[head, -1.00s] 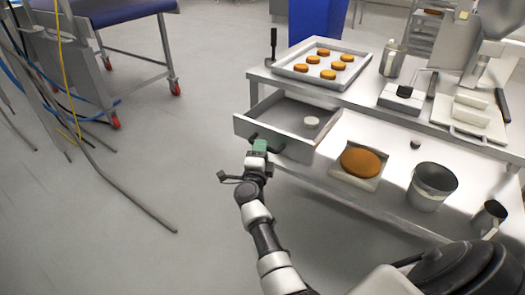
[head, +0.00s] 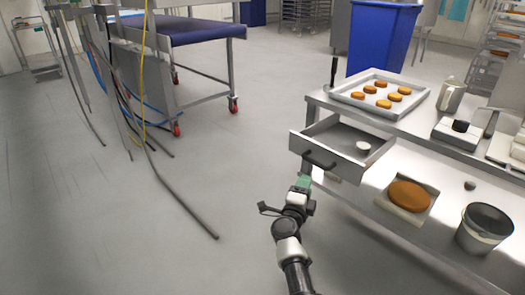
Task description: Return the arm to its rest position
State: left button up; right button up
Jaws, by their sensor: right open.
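My right arm comes up from the bottom of the head view. Its gripper (head: 303,183) is open, and I see nothing held in it. It is just below and in front of the open drawer (head: 312,146), near the drawer's dark handle (head: 320,160). A small gap seems to show between gripper and handle. The drawer is pulled out from under the steel table and holds a small white round thing (head: 363,146). My left gripper is not in view.
The steel table (head: 415,125) carries a tray (head: 345,92) of several orange-brown rounds. Its lower shelf holds a large brown round (head: 408,195) and a metal pot (head: 483,226). A blue bin (head: 383,38) stands behind. Hanging cables (head: 185,205) are at left. The floor between is clear.

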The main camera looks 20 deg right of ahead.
jog(key=s+a+f+n+y, duration=1.05)
jog(key=a+n+y, duration=0.35)
jog(key=n, duration=0.6)
jog(key=s+a+f+n+g+y, duration=0.2)
jog(key=s+f+n+g, duration=0.35)
jog(key=s+f, duration=0.4)
pick_arm(q)
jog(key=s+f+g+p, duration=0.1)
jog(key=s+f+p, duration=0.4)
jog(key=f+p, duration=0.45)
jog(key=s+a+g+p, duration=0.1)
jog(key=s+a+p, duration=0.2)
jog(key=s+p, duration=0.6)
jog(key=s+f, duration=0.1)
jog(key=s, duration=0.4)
jog(key=shift+p, duration=0.35)
pick_arm(e)
jog(key=s+d+f+n+g, duration=0.1)
jog(key=s+f+g, duration=0.1)
jog(key=s, duration=0.9)
jog(key=s+d+f+n+g+h, duration=0.1)
jog(key=s+f, duration=0.4)
jog(key=s, duration=0.6)
jog(key=s+d+f+n+g+h, duration=0.1)
jog(key=s+f+g, duration=0.3)
jog(key=s, duration=0.7)
jog(key=shift+s+d+g, duration=0.35)
jog(key=shift+d+g, duration=0.1)
jog(key=shift+d, duration=0.2)
